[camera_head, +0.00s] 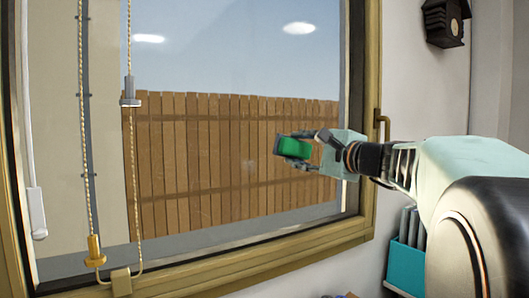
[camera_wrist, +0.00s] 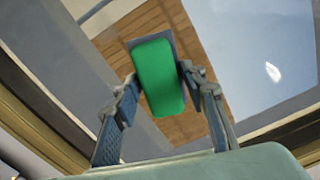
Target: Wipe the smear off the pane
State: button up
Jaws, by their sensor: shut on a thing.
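My gripper (camera_head: 300,148) is shut on a green block with a dark grey pad (camera_head: 291,148) on its far face. In the wrist view the green block (camera_wrist: 158,78) sits between the two fingers, dark pad toward the glass. The window pane (camera_head: 225,65) fills the left and middle of the head view, and the block is in front of its right part. I cannot tell whether the pad touches the glass. A faint pale patch (camera_head: 249,172) shows left of the block; I cannot tell whether it is the smear.
A wooden frame (camera_head: 372,110) with a handle (camera_head: 383,125) borders the pane on the right. Cords with weights (camera_head: 130,92) hang at the left. A teal holder (camera_head: 406,262) stands below right, and a dark birdhouse-like box (camera_head: 446,22) hangs on the wall.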

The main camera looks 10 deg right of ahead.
jog(key=shift+b+v, duration=0.5)
jog(key=shift+v, duration=0.35)
jog(key=shift+s+d, duration=0.2)
jog(key=shift+s, duration=0.45)
